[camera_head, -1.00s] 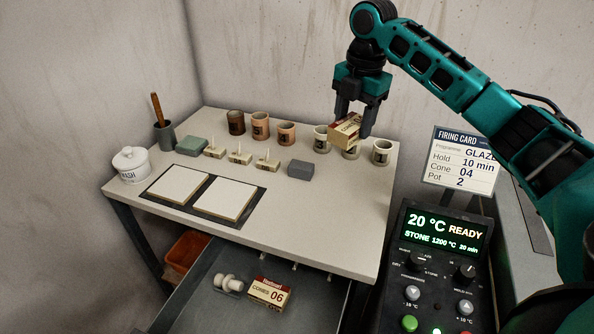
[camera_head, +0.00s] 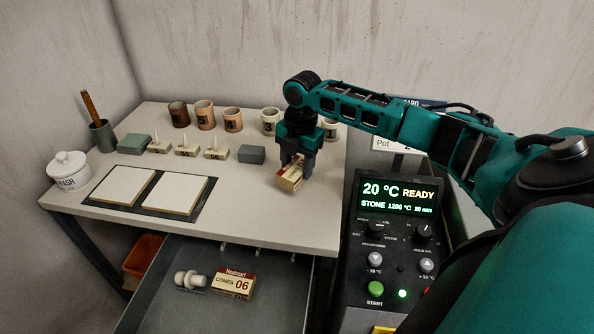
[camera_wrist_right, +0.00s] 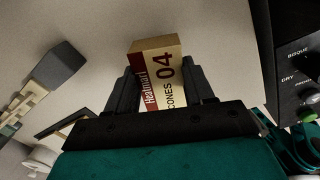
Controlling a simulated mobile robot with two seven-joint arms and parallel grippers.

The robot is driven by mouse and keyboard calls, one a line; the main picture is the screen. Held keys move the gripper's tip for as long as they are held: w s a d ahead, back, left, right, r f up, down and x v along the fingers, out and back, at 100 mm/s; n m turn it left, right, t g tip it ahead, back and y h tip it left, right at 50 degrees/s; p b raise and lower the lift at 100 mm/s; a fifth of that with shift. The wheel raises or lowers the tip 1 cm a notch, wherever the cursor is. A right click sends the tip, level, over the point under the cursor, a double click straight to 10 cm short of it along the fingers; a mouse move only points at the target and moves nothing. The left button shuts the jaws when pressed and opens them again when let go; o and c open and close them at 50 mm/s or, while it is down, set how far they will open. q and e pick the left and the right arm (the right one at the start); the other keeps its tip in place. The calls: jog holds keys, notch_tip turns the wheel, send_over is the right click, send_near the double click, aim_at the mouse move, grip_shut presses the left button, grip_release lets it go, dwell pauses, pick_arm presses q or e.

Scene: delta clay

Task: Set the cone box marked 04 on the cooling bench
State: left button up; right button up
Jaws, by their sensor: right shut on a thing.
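The cone box marked 04 (camera_head: 289,180) is cream with a dark red band. My right gripper (camera_head: 297,168) is shut on it, over the right part of the pale bench (camera_head: 262,211). In the right wrist view the box (camera_wrist_right: 158,75) sits between the two fingers of the gripper (camera_wrist_right: 163,92), its 04 marking facing the camera. The box is very low over the bench top or touching it; I cannot tell which. My left gripper is not in view.
A grey block (camera_head: 251,155), several cone stands (camera_head: 187,151) and a row of cups (camera_head: 232,120) stand left of and behind the box. Two white tiles (camera_head: 172,193) lie on a dark tray. The open drawer (camera_head: 205,308) holds a box marked 06 (camera_head: 234,284). A control panel (camera_head: 398,232) stands at right.

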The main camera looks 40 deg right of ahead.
aim_at(300, 167)
notch_tip(300, 167, down, 2)
jog(key=shift+f, duration=0.1)
jog(key=o, duration=1.3)
jog(key=shift+o, duration=0.2)
notch_tip(300, 167, up, 12)
jog(key=p, duration=0.1)
jog(key=shift+s, duration=0.4)
jog(key=shift+d, duration=0.1)
